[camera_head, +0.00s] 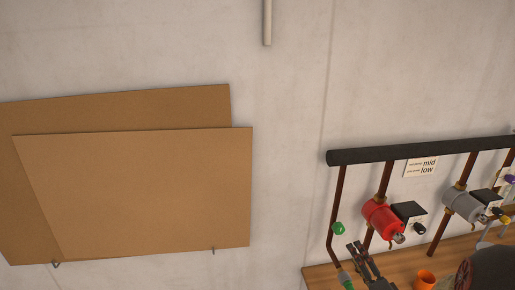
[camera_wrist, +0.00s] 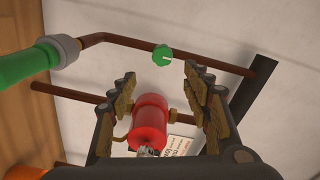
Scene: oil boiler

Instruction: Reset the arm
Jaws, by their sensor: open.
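My gripper (camera_head: 358,249) shows at the lower right of the head view, above the wooden table and in front of the pipes. In the wrist view my gripper (camera_wrist: 158,95) has its two fingers spread apart with nothing between their tips. A red cylinder (camera_head: 380,217) is mounted on a pipe just beyond it. The red cylinder also shows in the wrist view (camera_wrist: 150,118), behind the gap between the fingers and apart from them. A green knob (camera_head: 338,228) sits on the left pipe, and it shows beyond the fingertips in the wrist view (camera_wrist: 162,55).
A thick black pipe (camera_head: 420,151) runs along the wall with brown pipes below it. A grey cylinder (camera_head: 460,204) is at the right. An orange cup (camera_head: 425,279) stands on the wooden table (camera_head: 322,276). A green-handled part (camera_wrist: 30,60) is close at the left. Cardboard sheets (camera_head: 140,195) hang on the wall.

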